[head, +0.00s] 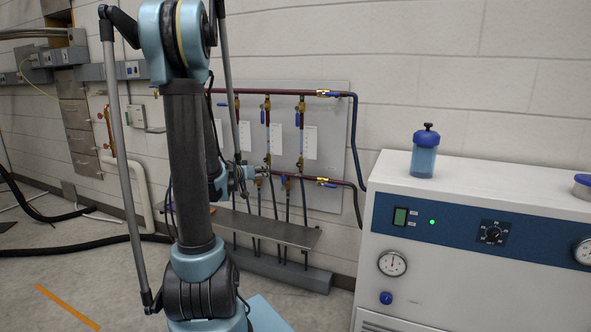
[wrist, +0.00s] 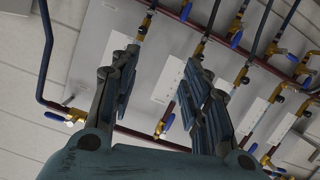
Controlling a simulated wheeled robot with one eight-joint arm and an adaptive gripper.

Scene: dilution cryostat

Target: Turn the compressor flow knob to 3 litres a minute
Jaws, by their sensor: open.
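The compressor is a white cabinet (head: 450,280) at the right of the head view, with a blue front band. A black knob (head: 493,234) with pale scale marks around it sits on that band. Its setting is too small to read. My gripper (head: 258,172) is far to the left of the knob, in front of the wall pipe panel and partly behind my arm. In the wrist view my gripper (wrist: 163,72) is open, with nothing between its fingers. The knob does not show in the wrist view.
The wall panel (head: 336,130) carries red and blue pipes with brass valves and blue handles. A grey shelf (head: 265,230) is below it. A blue-capped jar (head: 424,155) stands on the cabinet. Black hoses lie on the floor at left.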

